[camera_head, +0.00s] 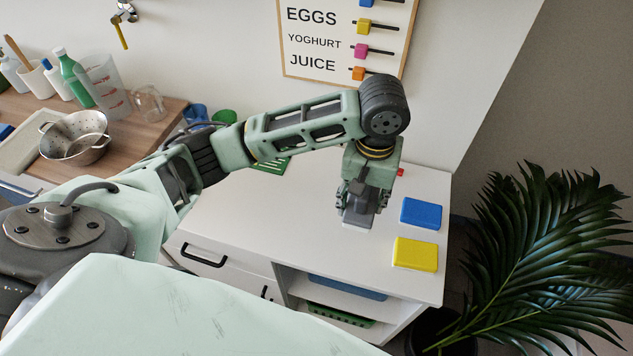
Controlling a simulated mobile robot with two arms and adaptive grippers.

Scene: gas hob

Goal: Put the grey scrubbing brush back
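My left gripper (361,207) points down over the right part of the white counter, at the end of the arm that comes in from the left. The grey scrubbing brush (357,217) is between and just below its fingers, with a pale underside at the counter top. The fingers hide much of the brush. I cannot tell whether they press on it or only stand on either side of it. My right gripper is not in view.
A blue sponge (421,213) and a yellow sponge (415,254) lie right of the gripper. A green slotted item (272,165) lies behind my arm. Blue (196,113) and green (224,117) cups stand further left. A plant (540,250) stands beyond the counter's right edge.

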